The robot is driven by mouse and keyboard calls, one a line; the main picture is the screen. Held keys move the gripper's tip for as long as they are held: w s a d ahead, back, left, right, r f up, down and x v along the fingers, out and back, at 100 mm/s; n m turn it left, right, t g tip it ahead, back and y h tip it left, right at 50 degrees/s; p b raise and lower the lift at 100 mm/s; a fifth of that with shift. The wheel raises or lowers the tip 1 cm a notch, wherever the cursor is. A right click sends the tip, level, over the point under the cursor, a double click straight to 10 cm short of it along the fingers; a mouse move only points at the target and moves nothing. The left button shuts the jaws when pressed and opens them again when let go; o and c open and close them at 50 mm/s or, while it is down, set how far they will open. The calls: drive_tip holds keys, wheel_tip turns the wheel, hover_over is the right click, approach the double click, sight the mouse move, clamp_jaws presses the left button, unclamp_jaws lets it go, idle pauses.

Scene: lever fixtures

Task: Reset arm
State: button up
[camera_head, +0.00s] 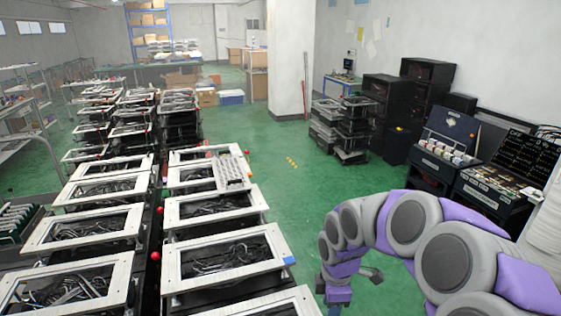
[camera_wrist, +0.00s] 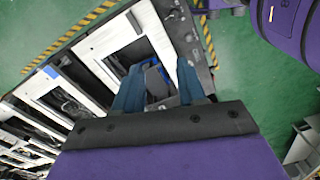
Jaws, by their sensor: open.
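My arm, grey and purple, reaches in from the right in the head view. It bends down so that my gripper (camera_head: 352,276) hangs over the green floor, to the right of the near lever fixtures. Several lever fixtures (camera_head: 222,262) with white frames and red ball knobs (camera_head: 159,210) stand in two rows at left. I cannot tell whether the fingers touch anything.
A white pillar (camera_head: 289,60) stands at the back centre. Black cabinets (camera_head: 385,105) and control consoles (camera_head: 500,180) line the right wall. Metal shelves (camera_head: 25,110) are at far left. The green floor (camera_head: 285,175) is open between the fixtures and the consoles.

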drive_tip(key=s+d+m+g+b, duration=0.1)
drive_tip(key=s+m+b, duration=0.5)
drive_tip(key=s+m, duration=1.2)
drive_tip(key=s, duration=1.1)
drive_tip(key=shift+r+g, duration=0.15)
drive_tip(key=shift+g, duration=0.15)
drive_tip(key=shift+d, duration=0.1)
drive_tip(key=shift+c, duration=0.4)
